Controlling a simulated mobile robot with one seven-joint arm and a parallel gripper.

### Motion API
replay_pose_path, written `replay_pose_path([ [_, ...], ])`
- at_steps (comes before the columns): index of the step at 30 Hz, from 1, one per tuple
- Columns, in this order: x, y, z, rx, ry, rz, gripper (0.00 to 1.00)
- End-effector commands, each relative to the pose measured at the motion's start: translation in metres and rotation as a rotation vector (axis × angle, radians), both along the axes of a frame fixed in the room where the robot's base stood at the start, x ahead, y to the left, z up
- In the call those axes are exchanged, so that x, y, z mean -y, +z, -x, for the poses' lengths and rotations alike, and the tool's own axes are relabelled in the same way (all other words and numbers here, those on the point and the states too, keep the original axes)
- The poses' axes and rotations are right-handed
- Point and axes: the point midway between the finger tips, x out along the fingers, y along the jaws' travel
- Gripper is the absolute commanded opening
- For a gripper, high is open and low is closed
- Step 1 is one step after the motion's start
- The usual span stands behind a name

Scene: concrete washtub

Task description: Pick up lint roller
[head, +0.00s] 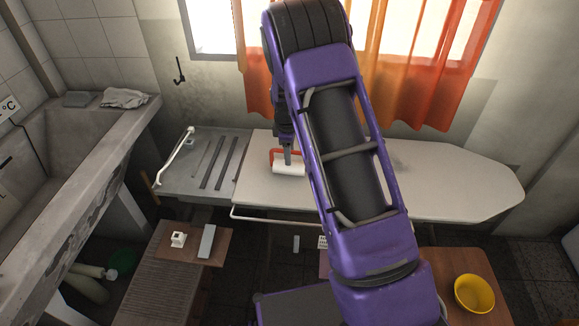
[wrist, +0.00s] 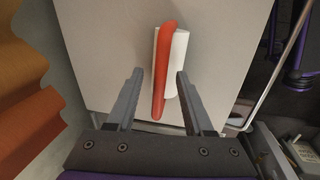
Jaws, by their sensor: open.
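The lint roller (head: 288,168) lies on the ironing board (head: 440,185), near its left end. It has a white roll and a red handle. In the wrist view the lint roller (wrist: 172,65) lies ahead, with its red handle running lengthwise and the white roll just right of it. My gripper (wrist: 157,78) is open and empty, with one finger on each side of the lint roller's near end. In the head view my gripper (head: 287,158) is over the lint roller and partly covers it. I cannot tell the exact height of the fingertips above the board.
The metal rest (head: 200,165) at the board's left end has a white rod along it. Orange curtains (head: 410,80) hang behind. A concrete washtub (head: 60,190) stands at left. A low wooden table (head: 165,280) holds small items. A yellow bowl (head: 474,293) is at lower right.

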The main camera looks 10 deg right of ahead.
Motion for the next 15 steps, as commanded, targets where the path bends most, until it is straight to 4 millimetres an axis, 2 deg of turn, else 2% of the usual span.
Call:
replay_pose_path([
  [8, 0.0003, -0.0031, -0.0011, 0.001, -0.001, -0.001, 0.52],
  [15, 0.0003, -0.0031, -0.0010, 0.001, -0.001, 0.000, 0.09],
])
